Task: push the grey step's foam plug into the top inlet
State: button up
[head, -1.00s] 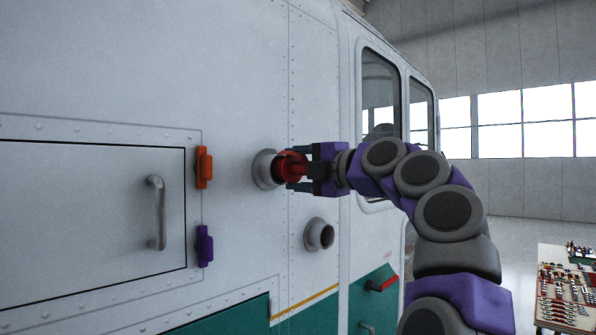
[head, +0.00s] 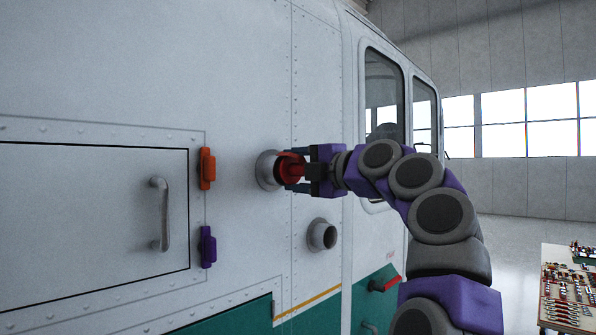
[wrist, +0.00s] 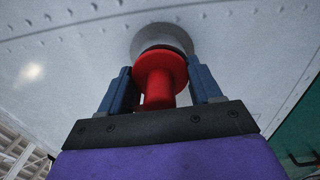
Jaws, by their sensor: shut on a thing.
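The red foam plug (wrist: 160,80) is between the two blue fingers of my gripper (wrist: 160,88), which is shut on it. In the head view the plug (head: 289,168) is at the mouth of the top inlet (head: 266,170), a grey ring on the white fuselage side. The wrist view shows the plug's wide red flange close against the inlet's grey rim (wrist: 162,38). How deep the plug sits inside is hidden. My gripper (head: 296,168) points left, square to the panel. The grey step does not show clearly.
A lower open inlet (head: 322,236) sticks out below right of the top one. Left are an orange latch (head: 207,168), a purple latch (head: 208,246) and a door handle (head: 160,214). A red handle (head: 384,284) is lower right. A table with tools (head: 567,290) stands far right.

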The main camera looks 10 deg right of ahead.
jog(key=o, duration=1.2)
